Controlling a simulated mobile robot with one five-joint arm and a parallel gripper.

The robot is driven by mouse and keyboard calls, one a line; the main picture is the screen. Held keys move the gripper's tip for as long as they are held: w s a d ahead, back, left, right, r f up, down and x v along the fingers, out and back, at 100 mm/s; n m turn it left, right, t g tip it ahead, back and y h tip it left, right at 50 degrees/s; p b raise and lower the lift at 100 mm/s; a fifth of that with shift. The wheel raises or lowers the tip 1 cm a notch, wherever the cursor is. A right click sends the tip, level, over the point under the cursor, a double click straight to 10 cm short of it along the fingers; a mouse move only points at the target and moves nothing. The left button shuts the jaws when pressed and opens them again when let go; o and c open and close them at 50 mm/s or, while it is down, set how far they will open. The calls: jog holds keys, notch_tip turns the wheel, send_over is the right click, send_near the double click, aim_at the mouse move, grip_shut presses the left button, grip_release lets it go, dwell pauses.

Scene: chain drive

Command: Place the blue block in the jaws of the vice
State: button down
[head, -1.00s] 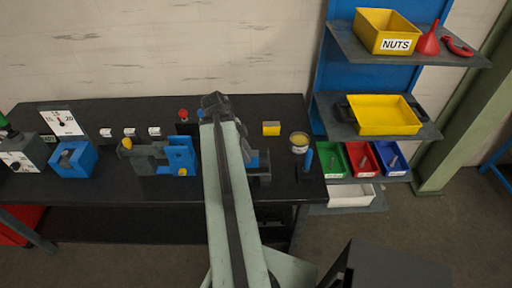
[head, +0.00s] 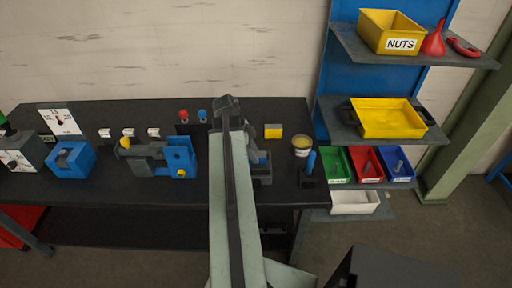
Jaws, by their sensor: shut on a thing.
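My arm stretches over the bench, and its dark far joint (head: 228,103) is near the bench's back edge. My gripper is hidden behind the arm, so its fingers and anything between them do not show. A dark grey fixture with blue parts (head: 262,172) shows just right of the arm, partly covered by it; I cannot tell for sure whether it is the vice. A grey and blue device with yellow knobs (head: 180,157) stands left of the arm.
A yellow block (head: 273,131), a round tin (head: 301,145) and an upright blue-handled item (head: 310,163) stand right of the arm. Red (head: 183,115) and blue (head: 202,115) knobs stand at the back. Shelves with bins (head: 380,118) rise at right. The bench's left front is clear.

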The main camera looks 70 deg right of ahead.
jog(key=shift+r, duration=0.1)
jog(key=c, duration=0.9)
grip_release()
jog(key=p+v, duration=1.1)
jog(key=v, duration=0.1)
jog(key=shift+w, duration=0.1)
jog(key=shift+a, duration=0.1)
